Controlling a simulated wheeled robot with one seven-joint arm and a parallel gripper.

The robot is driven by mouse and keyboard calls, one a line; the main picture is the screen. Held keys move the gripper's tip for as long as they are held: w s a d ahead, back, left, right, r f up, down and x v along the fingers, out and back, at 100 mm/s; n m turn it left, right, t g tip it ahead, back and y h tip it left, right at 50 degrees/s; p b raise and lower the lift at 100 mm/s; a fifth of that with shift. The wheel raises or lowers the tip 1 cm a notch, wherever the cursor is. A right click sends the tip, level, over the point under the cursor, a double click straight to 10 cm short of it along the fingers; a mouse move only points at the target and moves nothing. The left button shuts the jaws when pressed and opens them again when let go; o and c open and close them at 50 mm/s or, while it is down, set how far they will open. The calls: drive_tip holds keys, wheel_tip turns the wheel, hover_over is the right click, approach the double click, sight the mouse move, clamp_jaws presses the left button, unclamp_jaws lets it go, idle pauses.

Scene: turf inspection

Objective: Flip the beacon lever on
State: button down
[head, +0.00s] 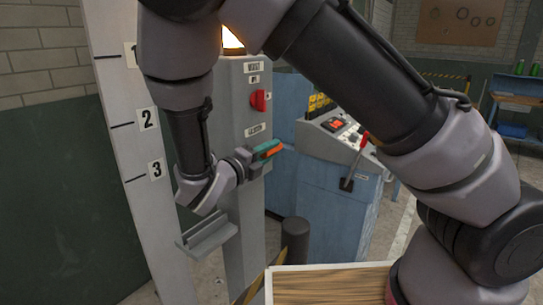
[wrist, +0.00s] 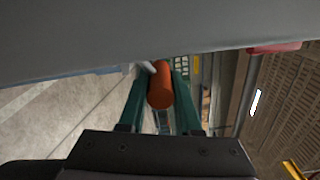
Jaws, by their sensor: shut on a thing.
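My gripper (head: 268,150) is at the grey control post (head: 238,110), just below its lower label (head: 255,130), whose small print I cannot read surely. The teal fingers are shut on an orange lever grip (head: 271,152). In the wrist view, the orange cylinder of the grip (wrist: 160,85) lies between the two fingers (wrist: 158,95), with a pale rod at its far end. The lever's pivot is mostly hidden by my gripper. A lamp (head: 232,38) glows at the top of the post, partly behind my arm.
A red knob (head: 259,100) sits on the post above the lower label. A blue console (head: 340,180) with a red-handled lever (head: 360,148) stands to the right. A numbered white board (head: 125,110) is at the left. A dark bollard (head: 295,240) stands below, near a wooden surface (head: 330,285).

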drive_tip(key=shift+w+a+r+n, duration=0.1)
drive_tip(key=shift+a+r+n, duration=0.15)
drive_tip(key=shift+n, duration=0.25)
drive_tip(key=c, duration=0.6)
unclamp_jaws()
drive_tip(key=v, duration=1)
drive_tip(key=shift+s+a, duration=0.25)
drive_tip(key=shift+s, duration=0.05)
